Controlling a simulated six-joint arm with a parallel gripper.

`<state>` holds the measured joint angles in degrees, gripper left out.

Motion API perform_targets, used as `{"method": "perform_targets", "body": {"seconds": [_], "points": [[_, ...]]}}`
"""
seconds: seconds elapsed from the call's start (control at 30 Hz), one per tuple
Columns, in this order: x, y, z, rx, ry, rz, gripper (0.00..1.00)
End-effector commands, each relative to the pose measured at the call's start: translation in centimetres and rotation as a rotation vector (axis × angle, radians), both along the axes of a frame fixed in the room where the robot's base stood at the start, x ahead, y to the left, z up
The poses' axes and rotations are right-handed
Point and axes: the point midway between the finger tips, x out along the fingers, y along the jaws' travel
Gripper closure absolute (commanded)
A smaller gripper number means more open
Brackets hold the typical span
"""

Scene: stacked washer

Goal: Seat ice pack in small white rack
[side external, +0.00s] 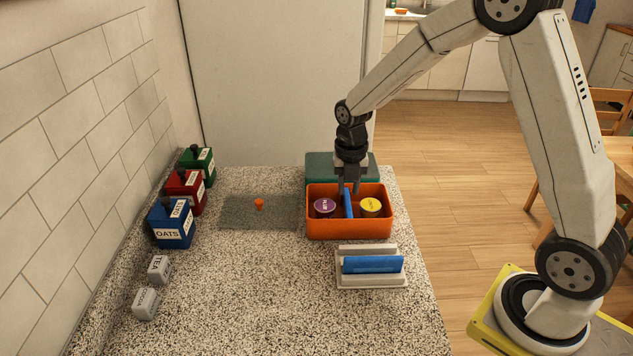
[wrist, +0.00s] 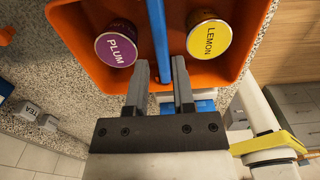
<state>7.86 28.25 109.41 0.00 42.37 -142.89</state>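A thin blue slab, which looks like an ice pack (side external: 348,203), stands on edge in the orange bin (side external: 350,228) between two round tubs. It shows edge-on in the wrist view (wrist: 158,40). My gripper (wrist: 161,78) is above the bin with its fingers pointing down. The fingers are apart, one on each side of the slab's near end, with gaps showing; I see no firm contact. The small white rack (side external: 371,282) stands in front of the bin. Another blue slab (side external: 373,264) rests in it. In the wrist view the rack is mostly hidden behind my gripper.
The bin also holds a purple PLUM tub (wrist: 116,49) and a yellow LEMON tub (wrist: 209,39). A green box (side external: 325,165) is behind it. Several canisters line the left wall, including blue OATS (side external: 172,225). A small orange object (side external: 259,204) lies on a dark mat (side external: 235,213).

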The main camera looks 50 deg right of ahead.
Motion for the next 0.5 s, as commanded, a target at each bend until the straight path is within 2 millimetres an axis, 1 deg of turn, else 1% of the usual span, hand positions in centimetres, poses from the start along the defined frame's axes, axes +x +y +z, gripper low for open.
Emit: {"method": "perform_targets", "body": {"seconds": [0.13,0.23,0.5], "points": [[0.0,0.0,-0.2,0.000,0.001,0.000,0.69],[-0.1,0.1,-0.8,0.000,0.001,0.000,0.69],[-0.4,0.2,-3.8,0.000,0.003,-0.001,0.69]]}}
